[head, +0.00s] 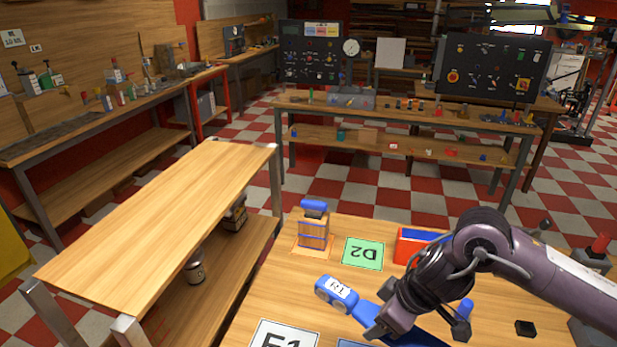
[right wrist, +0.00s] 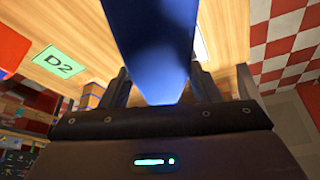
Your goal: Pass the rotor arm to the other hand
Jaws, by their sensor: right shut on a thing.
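The rotor arm (head: 340,291) is a long blue bar with a rounded end marked R1, at the lower middle of the head view. My right gripper (head: 412,325) comes in from the right and is shut on the bar behind its labelled end. In the right wrist view the blue bar (right wrist: 152,40) runs between the two dark fingers of the right gripper (right wrist: 160,88). My left gripper is not in view.
The work table (head: 272,300) carries a green D2 card (head: 363,253), a white E1 card (head: 285,335), a wooden block with a blue top (head: 313,230) and a red-and-blue bin (head: 410,245). A bare wooden bench (head: 165,220) stands left, with a gap between.

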